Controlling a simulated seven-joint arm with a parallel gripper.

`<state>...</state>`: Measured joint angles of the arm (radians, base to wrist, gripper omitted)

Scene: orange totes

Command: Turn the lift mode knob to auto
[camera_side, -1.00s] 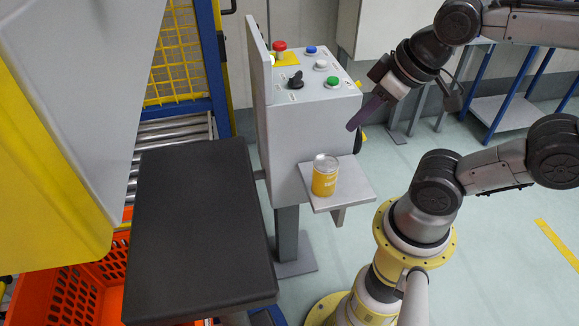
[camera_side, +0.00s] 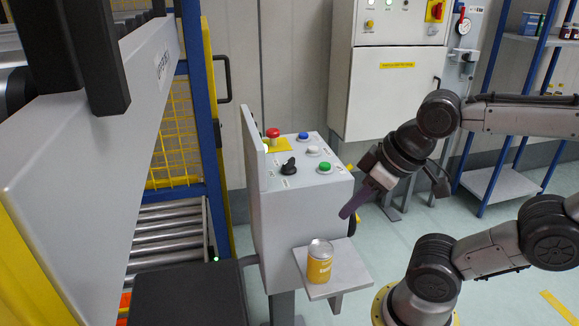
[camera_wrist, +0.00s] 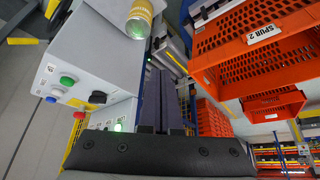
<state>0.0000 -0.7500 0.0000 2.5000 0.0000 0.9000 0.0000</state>
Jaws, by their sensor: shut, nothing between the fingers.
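The black lift mode knob (camera_side: 289,166) sits on the sloped top of a grey control box (camera_side: 300,215). In the wrist view the knob (camera_wrist: 97,97) is at the left, and its pointer direction is too small to read. Around it are a red mushroom button (camera_side: 272,133) on a yellow plate, a blue button (camera_side: 303,135), a white button (camera_side: 312,150) and a green button (camera_side: 325,167). My gripper (camera_side: 345,213) is shut and empty, angled down to the right of the box, apart from the knob. Its dark purple fingers (camera_wrist: 160,115) show in the wrist view.
A yellow can (camera_side: 319,265) stands on a small grey shelf (camera_side: 345,272) at the box's front. A blue-posted frame with yellow mesh (camera_side: 172,140) is at left. A white cabinet (camera_side: 385,90) stands behind. Orange totes (camera_wrist: 250,45) show in the wrist view.

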